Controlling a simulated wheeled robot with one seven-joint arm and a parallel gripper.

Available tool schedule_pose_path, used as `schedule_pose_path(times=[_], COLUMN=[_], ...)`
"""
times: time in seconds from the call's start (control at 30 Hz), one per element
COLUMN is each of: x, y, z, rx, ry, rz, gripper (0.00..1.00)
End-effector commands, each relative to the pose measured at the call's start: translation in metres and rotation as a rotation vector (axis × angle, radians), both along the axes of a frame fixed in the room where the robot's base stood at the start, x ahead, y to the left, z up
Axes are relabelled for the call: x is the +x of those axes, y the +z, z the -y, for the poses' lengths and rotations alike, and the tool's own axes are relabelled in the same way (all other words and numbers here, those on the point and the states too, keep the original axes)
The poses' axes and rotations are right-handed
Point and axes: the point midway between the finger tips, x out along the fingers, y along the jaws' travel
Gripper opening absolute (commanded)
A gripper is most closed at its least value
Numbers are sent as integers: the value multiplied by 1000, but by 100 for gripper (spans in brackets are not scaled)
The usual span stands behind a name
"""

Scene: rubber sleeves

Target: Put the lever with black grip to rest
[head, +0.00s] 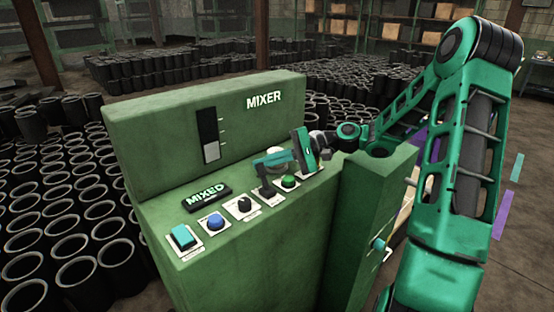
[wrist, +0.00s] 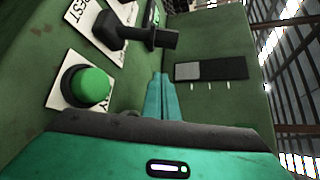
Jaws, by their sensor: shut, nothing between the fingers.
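The lever with the black grip (head: 266,189) stands on the green mixer's sloping control panel, between a round black knob and a green button. In the wrist view the lever (wrist: 138,36) is at the top, on a white plate, its grip pointing right toward the upright panel. The plate lettering partly shows and seems to read REST. My gripper (head: 257,162) is above the panel, with its fingers close to the lever's top in the head view. The wrist view shows the teal fingers (wrist: 160,77) together, empty and apart from the lever.
The panel also holds a teal switch (head: 183,237), blue button (head: 214,221), black knob (head: 244,204), green button (head: 289,181) and MIXED display (head: 207,195). The upright panel with a gauge (head: 210,134) rises behind. A green post (head: 365,220) stands right. Black sleeves fill the floor.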

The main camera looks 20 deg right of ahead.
Motion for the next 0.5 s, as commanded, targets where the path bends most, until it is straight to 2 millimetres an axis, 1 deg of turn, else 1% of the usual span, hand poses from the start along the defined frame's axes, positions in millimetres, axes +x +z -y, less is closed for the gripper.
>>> schedule_pose_path(times=[0.03,0.2,0.33,0.5], x=[-8,-26,-34,-37], y=[4,12,16,17], z=[0,-2,-3,-3], rx=[-2,-1,0,0], ry=[-3,-1,1,1], rz=[-1,-1,-1,0], gripper=[0,0,0,0])
